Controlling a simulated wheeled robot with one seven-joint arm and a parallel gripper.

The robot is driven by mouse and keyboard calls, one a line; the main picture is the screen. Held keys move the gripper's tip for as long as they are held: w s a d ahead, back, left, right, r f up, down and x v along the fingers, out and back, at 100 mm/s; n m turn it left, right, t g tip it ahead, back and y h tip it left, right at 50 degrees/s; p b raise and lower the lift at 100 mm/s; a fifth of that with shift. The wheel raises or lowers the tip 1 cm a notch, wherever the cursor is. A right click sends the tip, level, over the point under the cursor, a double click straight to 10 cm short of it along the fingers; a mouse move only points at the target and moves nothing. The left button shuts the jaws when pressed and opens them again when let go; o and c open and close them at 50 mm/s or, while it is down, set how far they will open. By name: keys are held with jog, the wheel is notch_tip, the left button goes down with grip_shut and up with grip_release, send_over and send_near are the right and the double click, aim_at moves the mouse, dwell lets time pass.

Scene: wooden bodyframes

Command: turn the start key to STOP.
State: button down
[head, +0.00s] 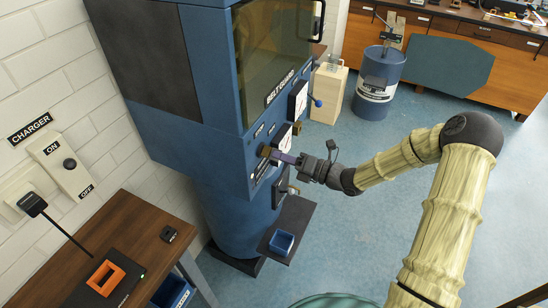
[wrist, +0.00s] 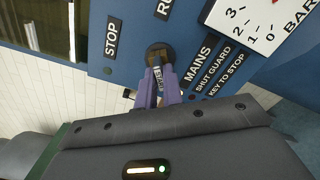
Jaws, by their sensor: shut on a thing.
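The start key (wrist: 157,77) is small, with a pale lettered tag, and sits at the dark round key switch (wrist: 158,54) on the blue machine panel. The STOP label (wrist: 111,37) is left of the switch in the wrist view. In the head view my gripper (head: 274,154) reaches the switch from the right. The key's exact angle is hard to tell.
The blue machine (head: 218,150) has a tinted belt guard (head: 273,50) above and white gauges (head: 297,101) on its front. A shelf with a blue bin (head: 282,243) juts out below. A wooden table (head: 140,230) stands at left. The floor at right is mostly clear.

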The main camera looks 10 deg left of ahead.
jog(key=shift+f+n+b, duration=0.15)
jog(key=shift+n+b, duration=0.95)
jog(key=shift+b, duration=1.1)
jog(key=shift+f+n+b, duration=0.1)
jog(key=shift+n+b, duration=1)
jog(key=shift+b, duration=1.05)
jog(key=shift+r, duration=0.1)
jog(key=shift+n+b, duration=0.5)
jog(key=shift+b, duration=0.7)
jog(key=shift+n+b, duration=2.7)
jog(key=shift+b, duration=3.65)
jog(key=c, duration=1.5)
grip_release()
jog(key=shift+r, duration=0.1)
jog(key=shift+o, duration=0.2)
jog(key=b+v, duration=0.1)
jog(key=v, duration=1.6)
jog(key=shift+d, duration=0.2)
